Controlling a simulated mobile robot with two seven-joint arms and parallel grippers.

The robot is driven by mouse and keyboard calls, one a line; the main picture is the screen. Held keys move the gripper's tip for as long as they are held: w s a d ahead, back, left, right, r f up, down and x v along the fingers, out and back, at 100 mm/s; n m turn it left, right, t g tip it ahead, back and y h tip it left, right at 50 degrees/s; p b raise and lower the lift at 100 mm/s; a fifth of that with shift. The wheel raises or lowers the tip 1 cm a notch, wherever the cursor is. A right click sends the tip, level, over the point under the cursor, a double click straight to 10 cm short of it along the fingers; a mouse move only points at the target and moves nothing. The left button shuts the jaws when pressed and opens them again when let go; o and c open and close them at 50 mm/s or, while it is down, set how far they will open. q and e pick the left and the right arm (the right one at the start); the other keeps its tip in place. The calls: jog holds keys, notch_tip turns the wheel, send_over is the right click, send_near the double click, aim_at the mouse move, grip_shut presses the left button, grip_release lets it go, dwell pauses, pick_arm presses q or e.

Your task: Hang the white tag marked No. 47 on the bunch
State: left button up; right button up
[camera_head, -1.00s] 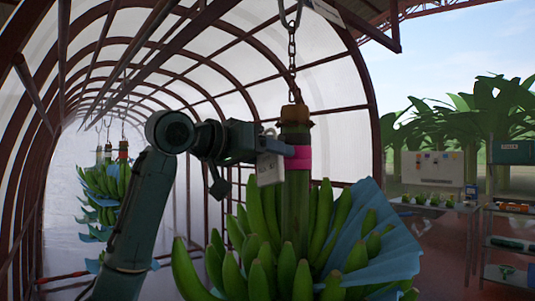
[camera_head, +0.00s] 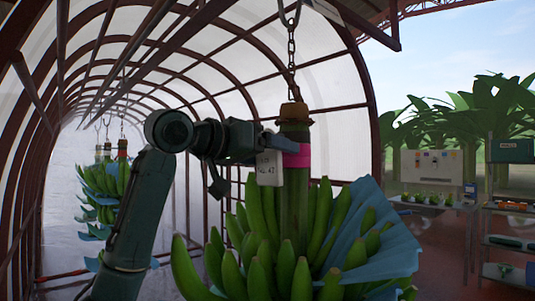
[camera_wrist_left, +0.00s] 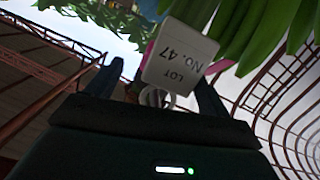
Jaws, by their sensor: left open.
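The white tag (camera_head: 269,168) reads "No. 47" and hangs upright just left of the stem (camera_head: 293,190), below the pink band (camera_head: 299,156). The bunch (camera_head: 285,250) of green bananas hangs below. My left gripper (camera_head: 277,141) is open at the band's height, beside the stem and just above the tag. In the left wrist view, the tag (camera_wrist_left: 180,52) shows "LOT No. 47" upside down, with its pale loop (camera_wrist_left: 157,97) between the spread fingers (camera_wrist_left: 157,85). What the loop hangs on is hidden. My right gripper is out of view.
A chain (camera_head: 291,50) carries the stem from above. A blue sheet (camera_head: 380,245) drapes the bunch's right side. Other bunches (camera_head: 103,185) hang at the left in the arched tunnel. A shelf rack (camera_head: 510,210) and a table (camera_head: 435,205) stand at the right.

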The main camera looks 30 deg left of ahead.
pick_arm(q)
jog(key=b+v, duration=0.3)
jog(key=v, duration=1)
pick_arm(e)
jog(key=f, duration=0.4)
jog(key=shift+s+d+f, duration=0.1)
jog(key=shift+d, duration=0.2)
pick_arm(q)
jog(key=shift+a, duration=0.1)
